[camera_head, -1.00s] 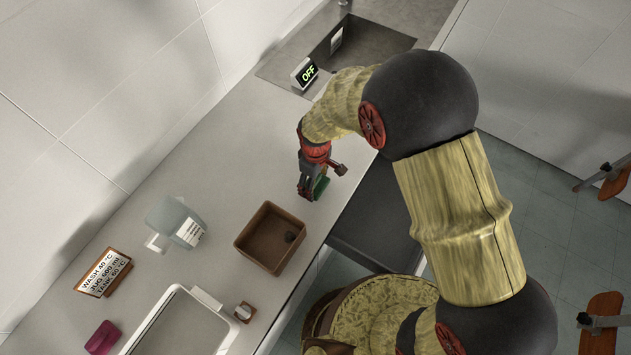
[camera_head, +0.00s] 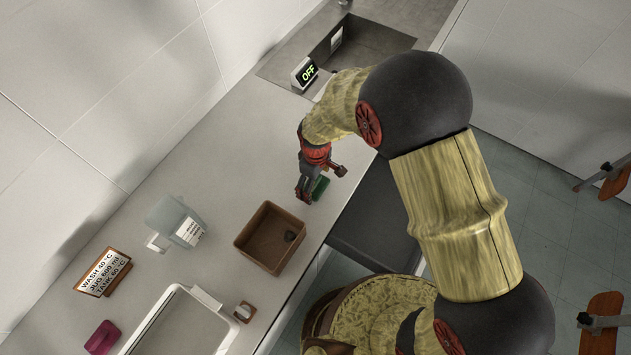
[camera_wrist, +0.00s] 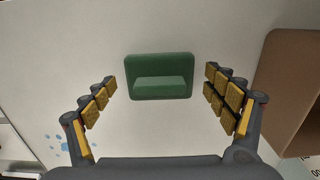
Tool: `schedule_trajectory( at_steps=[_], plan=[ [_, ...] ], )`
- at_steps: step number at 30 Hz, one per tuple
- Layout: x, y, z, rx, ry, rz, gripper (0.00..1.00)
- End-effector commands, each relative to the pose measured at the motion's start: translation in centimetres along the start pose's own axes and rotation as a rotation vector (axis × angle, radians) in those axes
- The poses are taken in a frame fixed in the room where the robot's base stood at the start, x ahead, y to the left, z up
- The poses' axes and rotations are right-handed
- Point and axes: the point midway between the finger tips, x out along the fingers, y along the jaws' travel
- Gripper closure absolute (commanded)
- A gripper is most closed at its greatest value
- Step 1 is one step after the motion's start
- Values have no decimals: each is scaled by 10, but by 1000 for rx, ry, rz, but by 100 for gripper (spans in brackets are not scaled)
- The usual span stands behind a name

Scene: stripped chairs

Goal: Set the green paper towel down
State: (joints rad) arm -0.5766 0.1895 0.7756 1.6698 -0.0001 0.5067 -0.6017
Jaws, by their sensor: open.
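The green paper towel (camera_head: 319,188) lies on the pale counter near its front edge, partly hidden by my gripper in the head view. In the wrist view the green paper towel (camera_wrist: 160,77) shows as a rounded green block between and a little beyond my fingertips, with clear gaps on both sides. My gripper (camera_head: 305,192) is low over the counter beside it. In the wrist view my gripper (camera_wrist: 161,90) has its padded fingers spread wide and holds nothing.
A brown open box (camera_head: 270,237) with a small dark item inside stands near the gripper; its wall also shows in the wrist view (camera_wrist: 291,75). A clear jug (camera_head: 176,221), a sign (camera_head: 103,271) and a white tray (camera_head: 183,325) stand left. A sink (camera_head: 345,45) and OFF display (camera_head: 305,73) are behind.

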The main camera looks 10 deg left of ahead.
Motion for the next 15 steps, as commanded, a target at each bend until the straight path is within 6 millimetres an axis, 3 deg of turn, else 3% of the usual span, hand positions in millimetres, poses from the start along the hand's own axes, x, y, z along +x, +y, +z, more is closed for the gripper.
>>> schedule_trajectory(
  at_steps=[7,15],
  plan=[
    [-12,1,-1,0,3,2,14],
    [-64,1,-1,0,4,3,14]
  ],
)
